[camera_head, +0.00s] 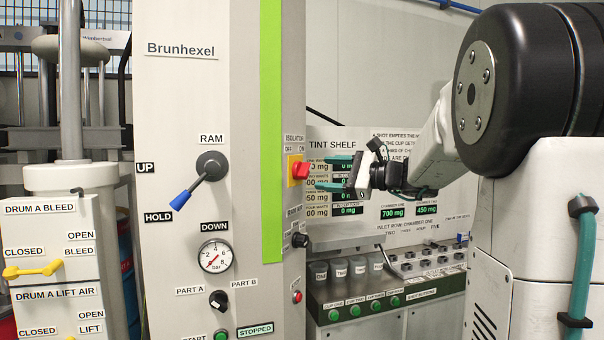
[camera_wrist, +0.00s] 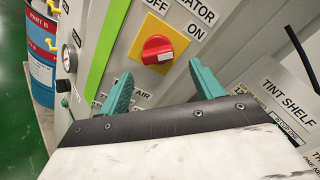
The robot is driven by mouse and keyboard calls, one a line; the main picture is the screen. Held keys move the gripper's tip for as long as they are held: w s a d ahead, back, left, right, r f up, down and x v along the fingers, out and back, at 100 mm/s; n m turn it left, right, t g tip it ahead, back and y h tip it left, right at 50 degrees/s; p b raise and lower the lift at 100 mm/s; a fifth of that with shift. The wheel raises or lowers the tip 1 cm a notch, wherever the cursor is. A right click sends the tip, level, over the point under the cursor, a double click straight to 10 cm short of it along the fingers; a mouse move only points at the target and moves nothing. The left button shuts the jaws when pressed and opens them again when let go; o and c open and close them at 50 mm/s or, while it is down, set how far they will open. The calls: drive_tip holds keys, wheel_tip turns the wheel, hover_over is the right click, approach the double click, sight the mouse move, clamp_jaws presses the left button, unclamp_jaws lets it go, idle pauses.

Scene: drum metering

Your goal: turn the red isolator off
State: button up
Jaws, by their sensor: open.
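The red isolator (camera_head: 299,170) is a red rotary knob on a yellow plate, on the side face of the pale cabinet. Labels OFF and ON sit above it, OFF on the left. In the wrist view the knob (camera_wrist: 157,49) shows a raised bar with a pale mark near its right end, on the ON side. My gripper (camera_head: 321,172) is open, just right of the knob in the head view. Its teal fingers, also in the wrist view (camera_wrist: 160,75), stand apart with the knob beyond the gap between them. Nothing is held; I see no contact.
The cabinet front carries a RAM lever (camera_head: 185,196) with a blue grip, a pressure gauge (camera_head: 216,256) and a black selector (camera_head: 218,300). A black knob (camera_head: 299,240) sits below the isolator. A tint shelf panel (camera_head: 330,142) and cups (camera_head: 338,268) stand to the right, behind the gripper.

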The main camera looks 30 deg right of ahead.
sight(308, 174)
drive_tip(key=x, duration=0.6)
drive_tip(key=shift+a, duration=0.1)
drive_tip(key=c, duration=1)
